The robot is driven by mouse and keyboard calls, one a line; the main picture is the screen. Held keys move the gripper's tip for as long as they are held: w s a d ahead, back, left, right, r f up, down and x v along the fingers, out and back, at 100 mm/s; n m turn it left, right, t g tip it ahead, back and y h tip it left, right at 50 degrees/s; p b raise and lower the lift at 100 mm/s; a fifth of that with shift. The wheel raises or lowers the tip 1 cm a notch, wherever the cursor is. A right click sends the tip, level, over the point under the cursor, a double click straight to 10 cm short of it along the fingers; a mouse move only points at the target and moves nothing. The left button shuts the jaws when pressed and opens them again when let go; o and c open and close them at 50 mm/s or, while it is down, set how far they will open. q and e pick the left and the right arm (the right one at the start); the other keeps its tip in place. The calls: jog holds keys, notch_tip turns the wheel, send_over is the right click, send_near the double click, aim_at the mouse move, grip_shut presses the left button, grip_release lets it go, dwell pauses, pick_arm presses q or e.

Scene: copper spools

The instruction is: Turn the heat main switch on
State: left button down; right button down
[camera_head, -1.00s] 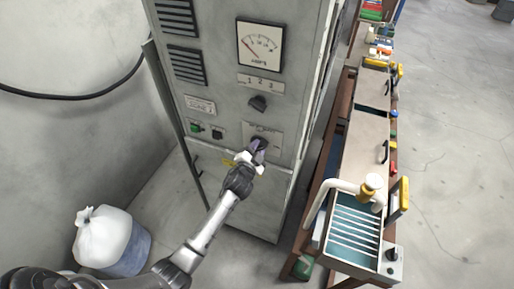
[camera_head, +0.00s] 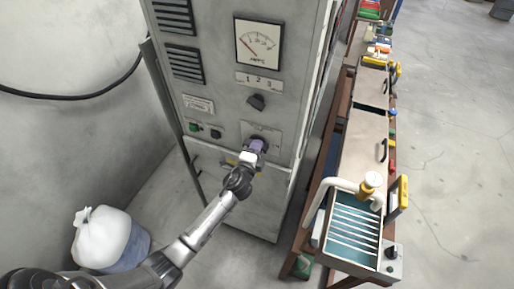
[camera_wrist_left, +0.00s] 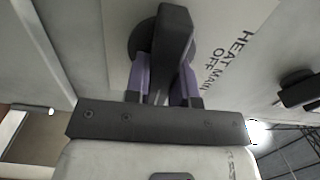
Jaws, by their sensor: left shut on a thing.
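The heat main switch (camera_wrist_left: 175,35) is a dark knob with a raised bar handle. It sits on a light plate (camera_wrist_left: 235,40) that reads "HEAT MAIN" and "OFF" in the left wrist view. My left gripper (camera_head: 257,145) is at the lower front of the grey cabinet (camera_head: 225,105) in the head view. Its purple fingers (camera_wrist_left: 165,85) are shut on the bar handle, one on each side. In the head view the gripper hides most of this switch. My right gripper is not in view.
Above the switch are a black selector knob (camera_head: 256,102) marked 1 2 3 and an ammeter (camera_head: 258,43). Green (camera_head: 194,127) and black (camera_head: 216,133) buttons are to the left. A workbench with a ribbed teal basin (camera_head: 352,232) stands right; a white sack (camera_head: 101,238) stands lower left.

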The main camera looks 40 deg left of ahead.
pick_arm(q)
jog(key=shift+m, duration=0.3)
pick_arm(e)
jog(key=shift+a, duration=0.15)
pick_arm(q)
jog(key=c, duration=1)
grip_release()
jog(key=shift+o, duration=0.2)
jog(key=shift+s, duration=0.15)
pick_arm(e)
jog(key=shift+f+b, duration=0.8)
jog(key=shift+b, duration=0.05)
pick_arm(q)
jog(key=v, duration=1.3)
jog(key=shift+s, duration=0.3)
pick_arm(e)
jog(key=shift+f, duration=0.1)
pick_arm(q)
jog(key=shift+d, duration=0.1)
